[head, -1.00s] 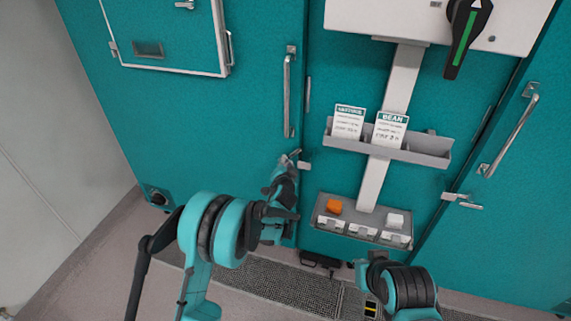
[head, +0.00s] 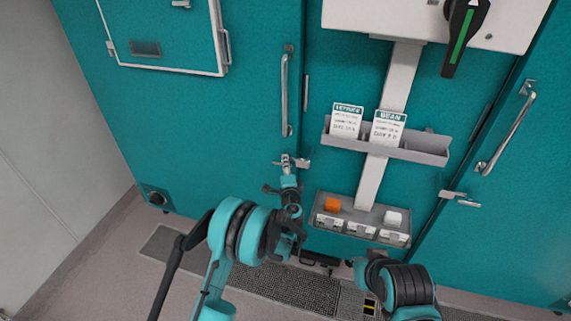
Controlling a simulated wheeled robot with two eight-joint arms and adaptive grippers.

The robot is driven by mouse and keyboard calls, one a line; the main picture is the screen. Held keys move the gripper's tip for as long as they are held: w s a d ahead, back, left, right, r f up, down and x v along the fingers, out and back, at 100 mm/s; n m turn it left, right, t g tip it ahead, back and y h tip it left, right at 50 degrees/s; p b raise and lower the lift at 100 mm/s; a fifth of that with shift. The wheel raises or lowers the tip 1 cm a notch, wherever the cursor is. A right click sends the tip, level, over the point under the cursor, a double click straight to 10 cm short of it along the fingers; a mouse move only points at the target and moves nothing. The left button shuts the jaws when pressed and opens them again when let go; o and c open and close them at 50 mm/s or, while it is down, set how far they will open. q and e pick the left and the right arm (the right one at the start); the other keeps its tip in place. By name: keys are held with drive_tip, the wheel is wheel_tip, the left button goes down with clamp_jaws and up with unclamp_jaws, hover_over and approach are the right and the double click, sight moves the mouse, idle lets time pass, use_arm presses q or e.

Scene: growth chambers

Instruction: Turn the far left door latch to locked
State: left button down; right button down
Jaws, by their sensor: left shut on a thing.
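The left teal door (head: 200,120) carries a long vertical handle (head: 286,95). Below that handle, at the door's right edge, is a small silver door latch (head: 286,161). My left gripper (head: 288,175) has come up to this latch from below and is shut on it, covering its lower part. The exact angle of the latch lever is hard to read. Of my right arm, the black ribbed wrist shows at the bottom right; its gripper (head: 362,272) is mostly hidden, and its fingers cannot be made out.
Between the doors stand a grey card tray (head: 425,150) with two cards and a lower tray (head: 318,212) with an orange and a white block. The floor at lower left is clear.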

use_arm(q)
drive_tip(key=shift+f+m, duration=0.1)
drive_tip(key=shift+m, duration=0.2)
idle(0.4)
drive_tip(key=c, duration=1.4)
unclamp_jaws()
drive_tip(key=s, duration=0.7)
drive_tip(key=shift+s+d, duration=0.25)
drive_tip(key=shift+d, duration=0.05)
